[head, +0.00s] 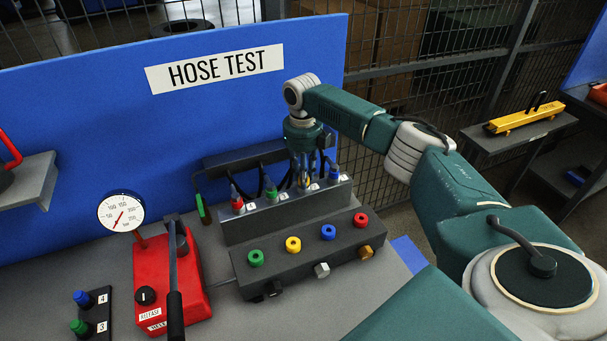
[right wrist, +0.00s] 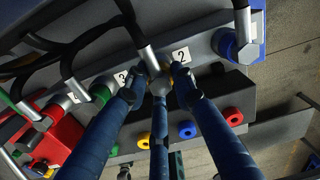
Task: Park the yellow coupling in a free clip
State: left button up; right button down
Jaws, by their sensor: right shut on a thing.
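The yellow coupling (right wrist: 168,74) is mostly hidden between the three fingers of my right gripper (right wrist: 160,82), with a dark hose running from its metal end. In the head view my right gripper (head: 304,180) points down at the grey clip rack (head: 288,216), between a green coupling (head: 270,188) and a blue coupling (head: 334,173). It is shut on the yellow coupling. A red coupling (head: 237,201) stands at the rack's left end. Whether the yellow coupling is seated in the rack or just above it is hidden by the fingers. My left gripper is not in view.
A dark manifold (head: 310,262) with green, yellow, blue and red ports lies in front of the rack. A red pump (head: 166,275) with a gauge (head: 121,212) and a lever stands to the left. A blue panel (head: 110,130) rises close behind. A small block (head: 96,312) holds more couplings.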

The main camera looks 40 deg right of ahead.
jog(key=shift+f, duration=0.25)
jog(key=shift+s+f, duration=0.1)
jog(key=shift+f, duration=0.1)
dwell(0.6)
jog(key=c, duration=1.4)
grip_release()
notch_tip(320, 180, up, 3)
jog(key=p, duration=0.2)
jog(key=shift+p, duration=0.3)
notch_tip(320, 180, up, 2)
jog(key=shift+a+r, duration=0.1)
jog(key=shift+r, duration=2.45)
